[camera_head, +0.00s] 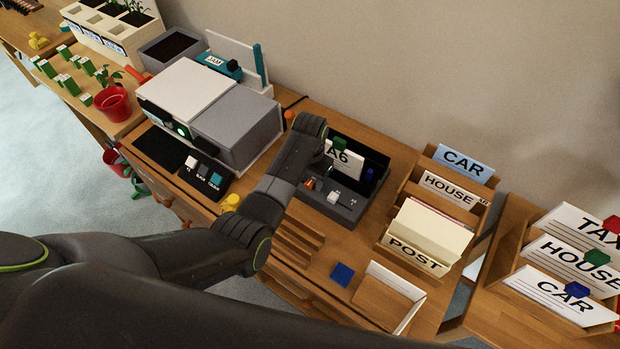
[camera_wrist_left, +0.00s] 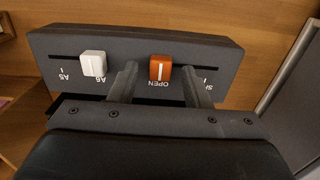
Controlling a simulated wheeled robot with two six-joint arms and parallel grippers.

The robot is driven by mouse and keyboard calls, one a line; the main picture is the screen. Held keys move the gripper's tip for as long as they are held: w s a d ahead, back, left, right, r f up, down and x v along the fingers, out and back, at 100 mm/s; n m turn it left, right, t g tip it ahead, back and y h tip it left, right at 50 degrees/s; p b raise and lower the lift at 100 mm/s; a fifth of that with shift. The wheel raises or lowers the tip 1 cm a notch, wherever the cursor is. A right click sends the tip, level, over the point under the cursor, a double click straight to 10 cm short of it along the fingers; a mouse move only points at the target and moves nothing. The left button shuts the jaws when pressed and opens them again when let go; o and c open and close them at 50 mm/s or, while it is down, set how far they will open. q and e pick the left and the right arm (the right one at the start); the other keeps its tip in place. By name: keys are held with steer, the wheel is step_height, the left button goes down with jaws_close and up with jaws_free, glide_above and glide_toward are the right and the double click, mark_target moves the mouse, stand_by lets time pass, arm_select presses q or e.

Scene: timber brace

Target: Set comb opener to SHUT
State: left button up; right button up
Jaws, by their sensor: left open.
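The comb opener's orange slider knob (camera_wrist_left: 160,68) stands in a slot at the OPEN mark on the dark panel (camera_wrist_left: 225,50). The SHUT label at the right is partly hidden by a finger. My left gripper (camera_wrist_left: 159,75) is open, with one finger on each side of the orange knob and small gaps between. A white knob (camera_wrist_left: 93,63) sits in the same panel near the A5 and A6 marks. In the head view the orange knob (camera_head: 309,183) shows on the dark machine (camera_head: 345,212), beside my left arm. My right gripper is out of view.
A blue block (camera_head: 342,274) lies in front.

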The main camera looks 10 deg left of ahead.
arm_select(q)
steer(key=shift+f, duration=0.4)
jaws_close()
steer(key=a, duration=0.2)
steer(key=w+a, duration=0.1)
steer(key=a, duration=0.1)
steer(key=w+a+p, duration=0.1)
steer(key=a, duration=0.1)
steer(key=shift+w, duration=0.25)
steer(key=shift+r, duration=0.1)
steer(key=shift+c, duration=1.4)
jaws_free()
steer(key=shift+o, duration=1.4)
steer(key=shift+a, duration=0.15)
